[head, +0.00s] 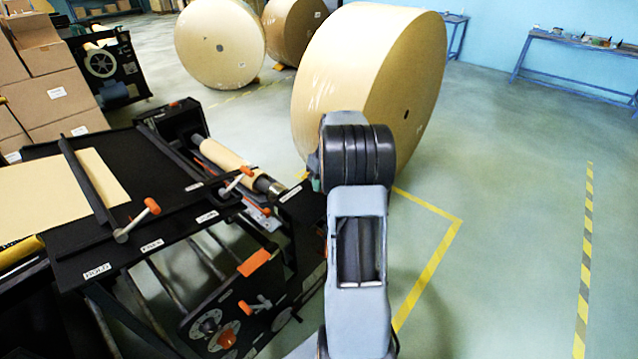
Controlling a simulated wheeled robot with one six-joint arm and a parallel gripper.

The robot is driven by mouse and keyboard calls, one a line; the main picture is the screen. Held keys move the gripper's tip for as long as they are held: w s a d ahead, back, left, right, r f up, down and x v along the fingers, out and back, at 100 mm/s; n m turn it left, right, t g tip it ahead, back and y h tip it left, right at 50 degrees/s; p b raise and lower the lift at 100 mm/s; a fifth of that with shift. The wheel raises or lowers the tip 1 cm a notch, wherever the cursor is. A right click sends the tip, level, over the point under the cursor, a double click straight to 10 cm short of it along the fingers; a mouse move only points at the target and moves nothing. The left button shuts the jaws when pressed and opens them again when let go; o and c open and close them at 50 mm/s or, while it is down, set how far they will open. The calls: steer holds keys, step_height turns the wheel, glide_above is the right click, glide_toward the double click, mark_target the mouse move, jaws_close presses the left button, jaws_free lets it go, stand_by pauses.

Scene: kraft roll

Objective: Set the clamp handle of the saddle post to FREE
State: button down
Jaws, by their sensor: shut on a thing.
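A black machine frame (75,262) stands at the left, with white labels along its front edge. One label looks like HOLD (97,271); the others are too small to read surely. A lever with an orange grip (150,207) stands tilted up to the right from a pivot on this frame. A second orange-tipped lever (236,180) is farther back, near the paper core. I cannot tell which lever belongs to the saddle post. My arm rises at the centre, and its wrist hides my gripper and whatever it touches beside the machine's right end.
A big kraft roll (345,75) stands right behind my arm. A panel with orange knobs (228,325) is low on the machine. Cartons (55,90) are stacked at the left. The floor at the right (510,220) is clear beyond the yellow line (430,275).

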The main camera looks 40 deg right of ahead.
steer(key=shift+d+n+g+p, duration=0.15)
steer(key=shift+d+n+g, duration=0.1)
steer(key=shift+n, duration=0.65)
steer(key=shift+d+n+g+p, duration=0.15)
steer(key=shift+d+n, duration=0.05)
steer(key=shift+n, duration=0.7)
steer(key=c, duration=1)
jaws_free()
steer(key=shift+c, duration=0.2)
step_height(320, 180, up, 14)
steer(key=d, duration=0.2)
steer(key=shift+w+d+f, duration=0.25)
steer(key=shift+w+d, duration=0.05)
steer(key=shift+d, duration=0.05)
